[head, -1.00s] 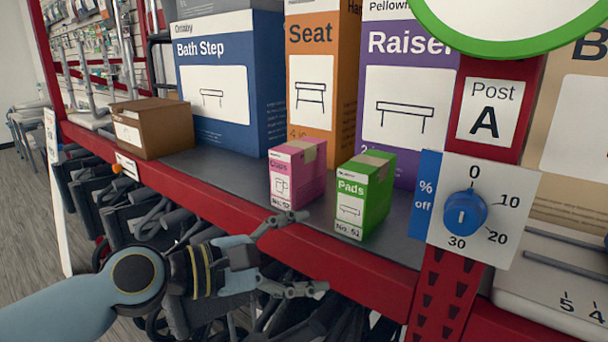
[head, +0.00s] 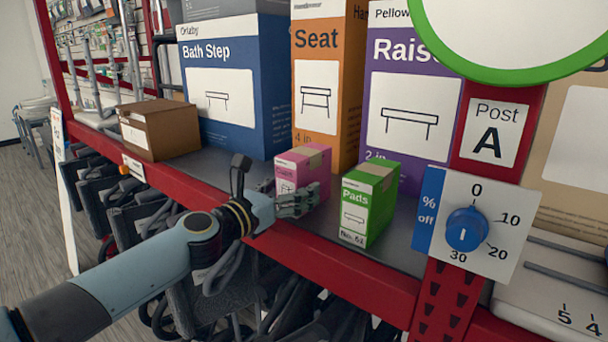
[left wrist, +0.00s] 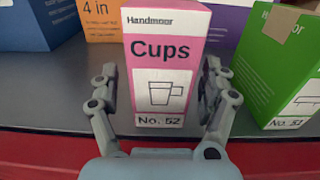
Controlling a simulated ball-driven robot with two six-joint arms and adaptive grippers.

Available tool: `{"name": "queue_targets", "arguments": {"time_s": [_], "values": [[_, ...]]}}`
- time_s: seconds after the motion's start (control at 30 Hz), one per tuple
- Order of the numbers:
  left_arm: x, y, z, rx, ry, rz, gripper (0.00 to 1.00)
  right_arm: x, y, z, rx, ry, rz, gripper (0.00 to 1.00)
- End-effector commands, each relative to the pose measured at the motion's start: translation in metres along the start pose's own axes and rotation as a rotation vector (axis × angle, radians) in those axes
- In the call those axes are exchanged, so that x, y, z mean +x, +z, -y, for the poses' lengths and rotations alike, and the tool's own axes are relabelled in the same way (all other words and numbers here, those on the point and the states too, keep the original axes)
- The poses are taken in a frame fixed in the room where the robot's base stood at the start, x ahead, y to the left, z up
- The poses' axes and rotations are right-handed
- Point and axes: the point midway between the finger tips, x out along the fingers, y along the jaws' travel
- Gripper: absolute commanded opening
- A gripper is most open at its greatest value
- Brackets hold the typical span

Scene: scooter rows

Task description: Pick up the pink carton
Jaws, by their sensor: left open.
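The pink carton (head: 312,167) stands upright on the grey shelf, next to the green Pads carton (head: 368,203). In the left wrist view the pink carton (left wrist: 164,50) faces me, with "Cups" and "No. 52" on its front. My left gripper (head: 296,197) is at the front of the pink carton and covers its lower part in the head view. In the left wrist view my left gripper (left wrist: 158,95) is open, with one finger on each side of the carton's lower part. I cannot tell whether the fingers touch it. My right gripper is not in view.
The green carton (left wrist: 280,65) stands close to the right finger. A brown box (head: 158,130), a blue Bath Step box (head: 235,90), an orange Seat box (head: 322,50) and a purple box (head: 410,90) stand on the shelf. The red post (head: 440,290) carries a dial sign.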

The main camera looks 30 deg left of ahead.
Motion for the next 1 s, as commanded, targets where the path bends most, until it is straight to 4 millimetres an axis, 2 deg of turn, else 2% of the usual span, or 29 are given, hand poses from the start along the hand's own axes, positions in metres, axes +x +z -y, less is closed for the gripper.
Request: {"name": "queue_targets", "arguments": {"time_s": [0.03,0.1,0.2,0.47,0.9,1.0], "values": [[0.010,0.005,0.000,-0.002,0.001,0.003,0.80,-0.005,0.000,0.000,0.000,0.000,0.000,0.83],[0.020,0.004,0.000,-0.002,0.002,0.003,0.80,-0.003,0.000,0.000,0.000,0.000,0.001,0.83],[0.029,0.003,0.000,0.000,0.000,0.001,0.80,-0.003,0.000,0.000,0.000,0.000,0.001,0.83],[0.032,0.002,0.001,0.001,-0.001,0.000,0.80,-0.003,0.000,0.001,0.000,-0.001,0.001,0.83],[0.031,0.002,0.000,0.001,-0.001,0.000,0.22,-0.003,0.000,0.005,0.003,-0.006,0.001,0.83],[0.032,0.003,0.000,0.001,-0.001,0.002,0.12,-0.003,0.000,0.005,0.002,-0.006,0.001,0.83]]}}
